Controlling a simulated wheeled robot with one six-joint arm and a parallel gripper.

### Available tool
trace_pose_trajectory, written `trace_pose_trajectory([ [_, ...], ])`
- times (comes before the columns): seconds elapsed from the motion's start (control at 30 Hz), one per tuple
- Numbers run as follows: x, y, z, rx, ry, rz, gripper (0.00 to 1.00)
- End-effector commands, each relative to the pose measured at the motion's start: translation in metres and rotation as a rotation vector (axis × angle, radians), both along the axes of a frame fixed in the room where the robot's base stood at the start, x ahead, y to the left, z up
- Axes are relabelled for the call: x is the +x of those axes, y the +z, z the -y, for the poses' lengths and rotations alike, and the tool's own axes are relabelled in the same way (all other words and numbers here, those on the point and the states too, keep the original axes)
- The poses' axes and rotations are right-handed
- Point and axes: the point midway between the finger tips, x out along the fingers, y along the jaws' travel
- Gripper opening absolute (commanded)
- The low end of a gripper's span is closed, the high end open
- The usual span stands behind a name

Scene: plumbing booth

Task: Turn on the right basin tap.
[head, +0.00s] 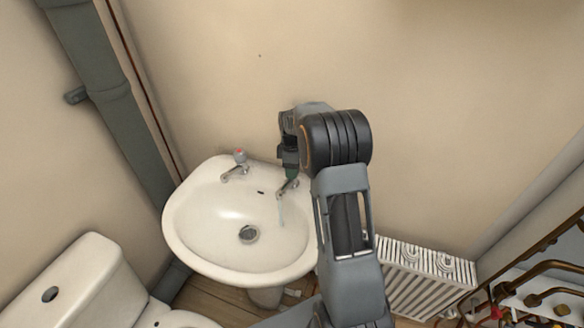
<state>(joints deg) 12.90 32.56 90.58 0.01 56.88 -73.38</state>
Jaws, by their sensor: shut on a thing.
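The white basin (205,235) stands against the wall, with two taps at its back edge. The right basin tap (286,188) shows only its metal spout; its head is hidden behind my gripper. My gripper (289,170) points down onto the top of this tap and is shut on it. The jaws are partly hidden by my wrist. A thin, pale, bluish streak that looks like running water (281,211) falls from the right spout into the bowl. The left basin tap (237,164) has a red-marked top and shows no stream.
A white toilet (85,275) stands at the lower left. A grey waste pipe (105,90) runs up the left corner. A white radiator (425,275) and copper pipes (545,280) are at the lower right. The wall above the basin is bare.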

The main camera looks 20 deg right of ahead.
Motion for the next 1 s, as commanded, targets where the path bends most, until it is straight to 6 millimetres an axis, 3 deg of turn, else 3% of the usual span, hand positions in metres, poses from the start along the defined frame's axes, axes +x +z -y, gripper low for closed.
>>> trace_pose_trajectory([
  [0.33, 0.0, 0.0, 0.0, -0.001, 0.001, 0.0, 0.27],
  [0.37, 0.0, 0.0, 0.0, -0.001, 0.001, 0.0, 0.53],
  [0.6, 0.0, 0.0, 0.0, 0.0, 0.001, 0.001, 0.75],
  [0.87, 0.0, 0.001, 0.0, 0.0, 0.001, 0.001, 0.76],
  [1.0, 0.001, 0.012, 0.0, -0.001, 0.001, 0.003, 0.76],
])
